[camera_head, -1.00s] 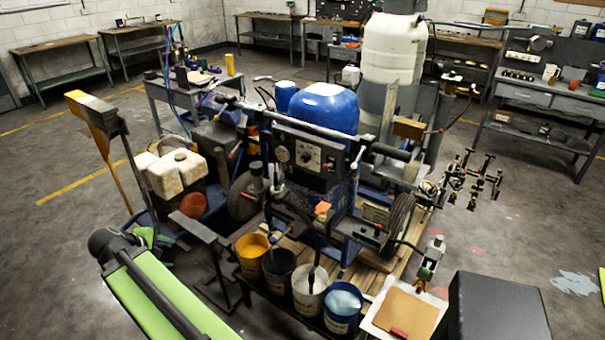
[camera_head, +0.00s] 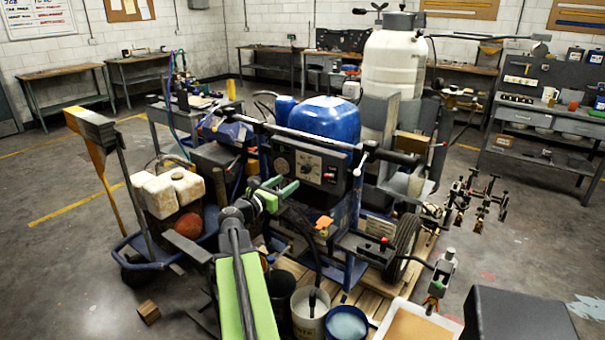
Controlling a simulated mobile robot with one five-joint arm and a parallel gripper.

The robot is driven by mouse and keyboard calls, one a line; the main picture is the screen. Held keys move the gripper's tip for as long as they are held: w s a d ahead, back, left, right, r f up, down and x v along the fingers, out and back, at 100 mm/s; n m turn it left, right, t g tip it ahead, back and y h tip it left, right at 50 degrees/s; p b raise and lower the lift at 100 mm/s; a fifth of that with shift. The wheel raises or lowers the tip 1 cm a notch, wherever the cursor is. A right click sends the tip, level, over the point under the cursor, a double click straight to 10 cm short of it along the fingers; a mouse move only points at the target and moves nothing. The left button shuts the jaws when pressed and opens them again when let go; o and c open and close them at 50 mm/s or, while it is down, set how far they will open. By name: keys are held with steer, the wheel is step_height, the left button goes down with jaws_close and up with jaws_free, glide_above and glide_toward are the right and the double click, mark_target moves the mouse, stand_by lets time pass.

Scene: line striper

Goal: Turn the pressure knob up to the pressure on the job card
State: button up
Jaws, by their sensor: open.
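The line striper carries a dark control panel (camera_head: 327,184) below its blue tank (camera_head: 325,118). A round gauge (camera_head: 281,164) is at the panel's left, and a dark knob (camera_head: 306,168) sits on a pale plate beside it. The gauge reading and knob marks are too small to read. My gripper (camera_head: 283,187) has green fingers, open and empty, and appears just in front of and below the gauge and knob. I cannot tell whether it touches the panel. A whiteboard (camera_head: 40,19) with writing hangs at the upper left; I cannot tell whether it is the job card.
The striper's handlebar (camera_head: 300,133) runs above the panel. Several paint buckets, including a white one (camera_head: 310,318), stand below. A wood block (camera_head: 148,311) lies on open floor at left.

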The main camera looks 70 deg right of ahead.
mark_target(304, 170)
steer(key=x, duration=1)
steer(key=shift+c, duration=0.3)
jaws_close()
